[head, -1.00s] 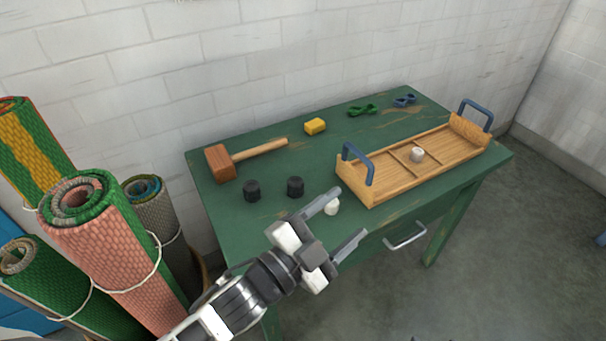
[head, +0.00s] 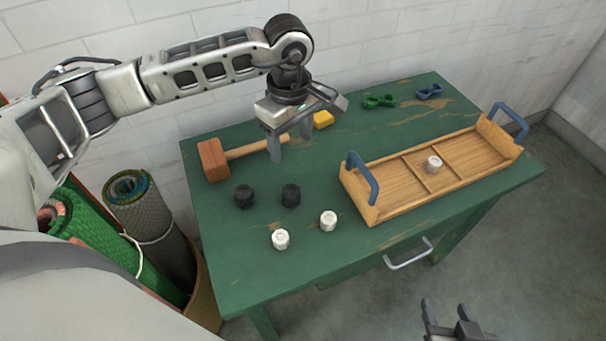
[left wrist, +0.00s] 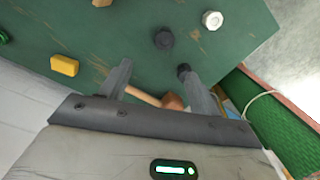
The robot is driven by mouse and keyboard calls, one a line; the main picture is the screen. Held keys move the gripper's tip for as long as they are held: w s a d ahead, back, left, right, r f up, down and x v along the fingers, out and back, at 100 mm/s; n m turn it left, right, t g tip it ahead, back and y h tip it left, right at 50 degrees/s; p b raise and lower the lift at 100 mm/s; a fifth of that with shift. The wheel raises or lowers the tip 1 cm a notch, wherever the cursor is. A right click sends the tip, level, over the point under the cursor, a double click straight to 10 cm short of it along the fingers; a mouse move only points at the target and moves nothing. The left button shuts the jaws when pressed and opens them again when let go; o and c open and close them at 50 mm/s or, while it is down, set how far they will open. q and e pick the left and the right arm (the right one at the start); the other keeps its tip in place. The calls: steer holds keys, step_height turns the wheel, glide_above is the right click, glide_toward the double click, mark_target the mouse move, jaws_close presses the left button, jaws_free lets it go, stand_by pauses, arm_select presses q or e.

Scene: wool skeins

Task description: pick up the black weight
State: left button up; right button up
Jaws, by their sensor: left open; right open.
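Two black weights stand on the green table (head: 230,265): a left one (head: 244,196) and a right one (head: 291,195). My left gripper (head: 292,142) is open and empty above the table, behind the weights and over the mallet handle. In the left wrist view, one black weight (left wrist: 164,39) shows clear beyond the fingers. Another (left wrist: 184,70) is partly hidden by the right-hand finger. My right gripper (head: 452,318) is open and empty at the bottom edge of the head view, in front of the table.
White weights stand near the front (head: 281,239), beside the tray (head: 328,220) and in the wooden tray (head: 385,205) with blue handles. A mallet (head: 213,160), yellow block (head: 323,119), green piece (head: 379,101) and blue piece (head: 429,91) lie farther back. Rolled rugs (head: 150,215) stand left.

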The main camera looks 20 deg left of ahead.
arm_select(q)
glide_toward(291, 190)
steer(key=shift+s+d+p, duration=0.1)
steer(key=shift+s+p, duration=0.05)
steer(key=shift+p, duration=0.15)
step_height(291, 190, down, 4)
steer(key=shift+r, duration=0.1)
steer(key=shift+f, duration=0.45)
step_height(291, 190, down, 4)
steer(key=shift+f+p, duration=0.25)
steer(key=shift+p, duration=0.3)
steer(key=shift+f, duration=0.15)
arm_select(e)
steer(key=shift+s, duration=1.1)
arm_select(q)
steer(key=c, duration=1.3)
arm_select(e)
steer(key=shift+s+d, duration=0.1)
steer(key=shift+s, duration=0.05)
